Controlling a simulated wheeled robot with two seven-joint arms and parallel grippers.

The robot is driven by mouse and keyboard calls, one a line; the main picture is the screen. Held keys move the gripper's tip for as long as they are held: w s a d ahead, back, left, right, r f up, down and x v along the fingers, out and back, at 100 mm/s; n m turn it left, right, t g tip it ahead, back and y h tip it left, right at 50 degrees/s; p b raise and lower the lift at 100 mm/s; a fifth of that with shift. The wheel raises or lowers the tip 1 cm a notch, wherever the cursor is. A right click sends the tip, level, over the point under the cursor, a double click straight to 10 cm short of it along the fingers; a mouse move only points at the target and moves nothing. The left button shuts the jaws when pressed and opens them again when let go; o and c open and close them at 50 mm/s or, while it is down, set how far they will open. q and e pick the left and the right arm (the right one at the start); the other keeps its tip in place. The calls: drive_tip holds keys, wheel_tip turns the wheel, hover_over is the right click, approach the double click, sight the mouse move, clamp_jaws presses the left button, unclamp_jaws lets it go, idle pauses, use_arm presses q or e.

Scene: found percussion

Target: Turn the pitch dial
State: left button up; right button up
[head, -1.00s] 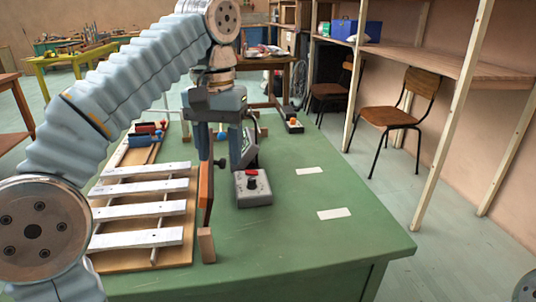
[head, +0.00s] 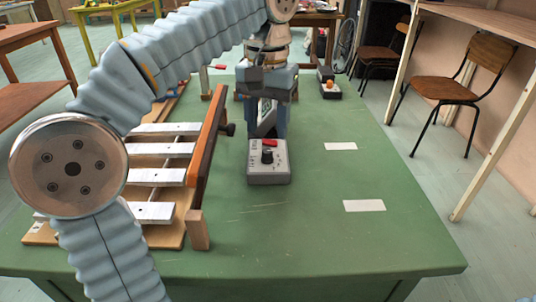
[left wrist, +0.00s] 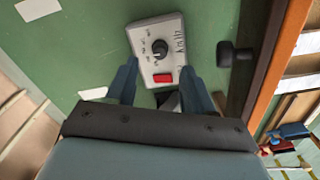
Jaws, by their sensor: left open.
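The pitch dial (head: 267,155) is a black round knob with a white mark, on top of a small grey box (head: 283,173). A red button (head: 270,143) sits on the box's far side. My left gripper (head: 266,128) is open and points down just behind the box. In the left wrist view the dial (left wrist: 159,47) lies ahead of the two fingers (left wrist: 159,72), roughly centred between them. The fingers sit on either side of the box's red-button end, and nothing is between them and the dial. My right gripper is not in view.
A xylophone with white bars (head: 160,149) stands left of the box. An upright brown board (head: 207,145) with a black side knob stands between them. Another small box with an orange knob (head: 328,85) is farther back.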

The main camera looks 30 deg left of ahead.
sight(267, 150)
use_arm(q)
wheel_tip(267, 150, down, 6)
drive_tip(key=shift+r+b, duration=0.1)
drive_tip(key=shift+b, duration=0.55)
clamp_jaws()
drive_tip(key=shift+r, duration=0.1)
drive_tip(key=shift+r+m+p, duration=0.1)
drive_tip(key=shift+m+p, duration=0.9)
drive_tip(key=shift+m, duration=0.4)
drive_tip(key=shift+m+p, duration=0.7)
drive_tip(key=shift+m, duration=0.7)
